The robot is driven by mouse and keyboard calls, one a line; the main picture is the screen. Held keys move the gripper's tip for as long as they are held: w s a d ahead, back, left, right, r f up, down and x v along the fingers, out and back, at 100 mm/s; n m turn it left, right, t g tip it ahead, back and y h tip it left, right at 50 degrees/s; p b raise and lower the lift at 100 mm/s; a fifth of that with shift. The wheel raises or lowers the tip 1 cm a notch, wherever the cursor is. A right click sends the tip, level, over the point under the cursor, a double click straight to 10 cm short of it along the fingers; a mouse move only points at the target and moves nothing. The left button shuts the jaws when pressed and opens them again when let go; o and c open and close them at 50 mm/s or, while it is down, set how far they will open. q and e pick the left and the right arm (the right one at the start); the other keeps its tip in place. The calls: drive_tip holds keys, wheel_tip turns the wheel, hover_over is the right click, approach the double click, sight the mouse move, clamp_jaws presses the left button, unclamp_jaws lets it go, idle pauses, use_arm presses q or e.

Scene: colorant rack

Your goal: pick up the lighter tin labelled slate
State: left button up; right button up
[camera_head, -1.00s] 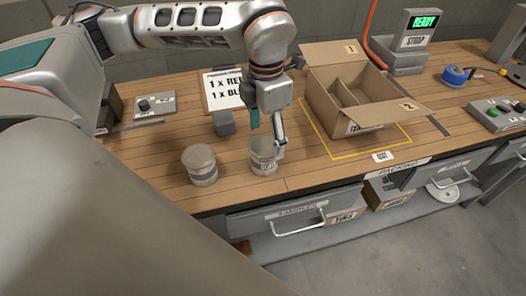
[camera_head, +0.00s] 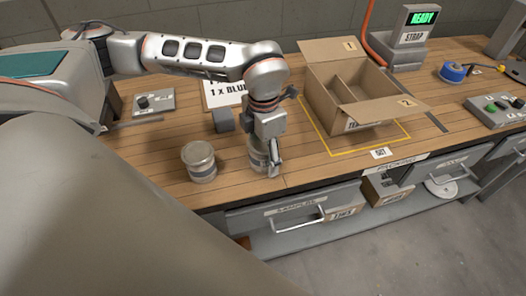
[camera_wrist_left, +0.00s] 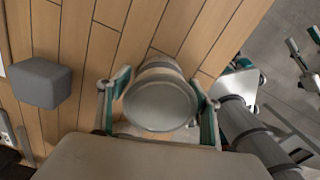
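Two grey lidded tins stand upright on the wooden bench. The left tin (camera_head: 199,161) stands free, its label too small to read. The right tin (camera_head: 257,154) is partly hidden by my left gripper (camera_head: 267,160), so I cannot tell which is slate. In the left wrist view, this right tin (camera_wrist_left: 160,103) stands between the fingers of my left gripper (camera_wrist_left: 161,92), one on each side, with no clear grip on it. My right gripper (camera_wrist_left: 303,42) shows small at the right edge of the wrist view, fingers apart, nothing between them.
A grey block (camera_head: 223,119) stands behind the tins and beside the order sheet (camera_head: 222,92). An open divided cardboard box (camera_head: 378,112) stands to the right in a yellow outline. The bench's front edge, above the drawers (camera_head: 297,211), is close to the tins.

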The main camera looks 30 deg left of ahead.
use_arm(q)
drive_tip(key=c, duration=0.8)
drive_tip(key=shift+r, duration=0.15)
drive_tip(key=shift+c, duration=0.2)
wheel_tip(320, 180, up, 20)
